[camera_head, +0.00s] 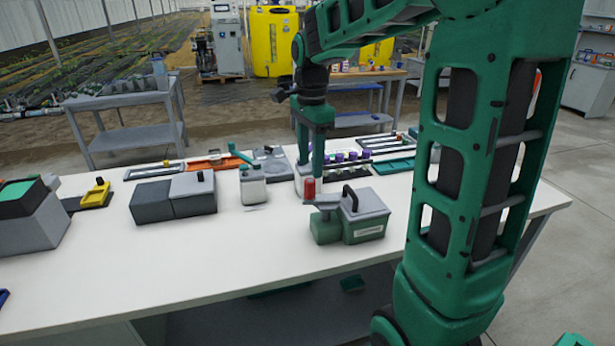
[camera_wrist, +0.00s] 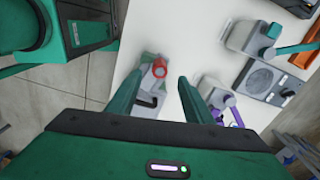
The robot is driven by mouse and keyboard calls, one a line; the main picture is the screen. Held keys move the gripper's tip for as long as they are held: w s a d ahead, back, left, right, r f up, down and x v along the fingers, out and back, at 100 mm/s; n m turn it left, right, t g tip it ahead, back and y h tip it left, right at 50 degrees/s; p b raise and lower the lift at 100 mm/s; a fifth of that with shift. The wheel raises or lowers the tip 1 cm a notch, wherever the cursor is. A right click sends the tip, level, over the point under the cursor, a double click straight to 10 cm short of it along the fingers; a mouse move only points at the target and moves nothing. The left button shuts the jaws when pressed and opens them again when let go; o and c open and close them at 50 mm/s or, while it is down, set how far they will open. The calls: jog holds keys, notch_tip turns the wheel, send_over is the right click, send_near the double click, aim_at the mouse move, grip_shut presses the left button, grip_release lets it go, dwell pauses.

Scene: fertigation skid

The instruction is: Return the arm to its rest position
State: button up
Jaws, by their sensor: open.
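My arm is green and reaches over the white table (camera_head: 260,265) from the right. My gripper (camera_head: 312,172) points down above the table, behind a red knob (camera_head: 309,188) on a small green and grey unit with a black handle (camera_head: 365,208). In the wrist view my gripper (camera_wrist: 161,78) has its two green fingers spread apart with nothing held between them. The red knob (camera_wrist: 159,68) and the black handle (camera_wrist: 147,99) show below, in the gap between the fingers. Whether the fingers touch anything cannot be told.
A grey side table (camera_head: 125,98) stands farther back. The table's front is clear.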

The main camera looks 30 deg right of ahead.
jog(key=shift+r, duration=1.3)
jog(key=s+d+f+n, duration=0.1)
jog(key=s+f+n, duration=0.2)
jog(key=s, duration=0.6)
jog(key=s+f+n, duration=0.3)
jog(key=s+n, duration=0.2)
jog(key=s, duration=0.4)
jog(key=s+d+f+n, duration=0.1)
jog(key=s+n, duration=0.3)
jog(key=s, duration=0.5)
jog(key=shift+d+f+n, duration=0.3)
jog(key=shift+f, duration=0.6)
jog(key=shift+w, duration=0.1)
jog(key=shift+w+f, duration=0.25)
jog(key=shift+w, duration=0.35)
